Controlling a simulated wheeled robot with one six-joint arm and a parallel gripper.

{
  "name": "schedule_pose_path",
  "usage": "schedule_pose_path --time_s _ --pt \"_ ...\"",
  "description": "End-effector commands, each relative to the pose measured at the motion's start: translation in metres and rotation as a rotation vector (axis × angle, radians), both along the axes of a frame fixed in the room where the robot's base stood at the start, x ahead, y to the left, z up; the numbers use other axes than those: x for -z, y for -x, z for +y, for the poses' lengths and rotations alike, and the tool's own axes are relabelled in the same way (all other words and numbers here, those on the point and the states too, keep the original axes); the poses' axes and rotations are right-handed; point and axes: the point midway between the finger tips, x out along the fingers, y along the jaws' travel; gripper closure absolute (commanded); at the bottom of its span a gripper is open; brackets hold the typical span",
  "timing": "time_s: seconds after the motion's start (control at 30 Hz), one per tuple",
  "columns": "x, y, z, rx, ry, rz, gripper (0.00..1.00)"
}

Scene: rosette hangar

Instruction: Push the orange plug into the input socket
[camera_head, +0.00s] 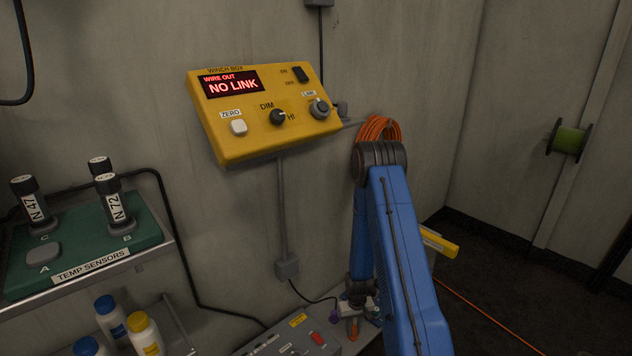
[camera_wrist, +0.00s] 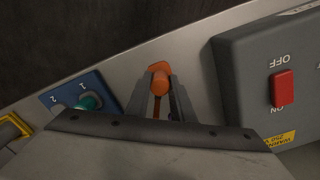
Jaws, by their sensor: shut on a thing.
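The orange plug (camera_wrist: 160,82) stands between the two fingers of my gripper (camera_wrist: 160,100) in the wrist view, and the fingers are shut on it. In the head view my gripper (camera_head: 356,300) points down at the bottom centre, with the orange plug (camera_head: 353,328) below it. The plug's far end is hidden, and I cannot tell whether it touches anything. I cannot clearly make out the input socket in either view.
A grey box (camera_wrist: 238,70) with a red switch (camera_wrist: 281,88) is right of the plug in the wrist view; a blue block (camera_wrist: 58,97) with a teal plug (camera_wrist: 90,101) is left. The yellow winch box (camera_head: 262,135) reads NO LINK. An orange cable coil (camera_head: 376,127) hangs behind my arm.

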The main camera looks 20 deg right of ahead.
Motion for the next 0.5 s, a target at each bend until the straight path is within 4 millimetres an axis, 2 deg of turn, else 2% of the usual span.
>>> schedule_pose_path --time_s 0.5 --pt "-0.017 0.0 0.0 0.0 0.0 0.0 1.0"
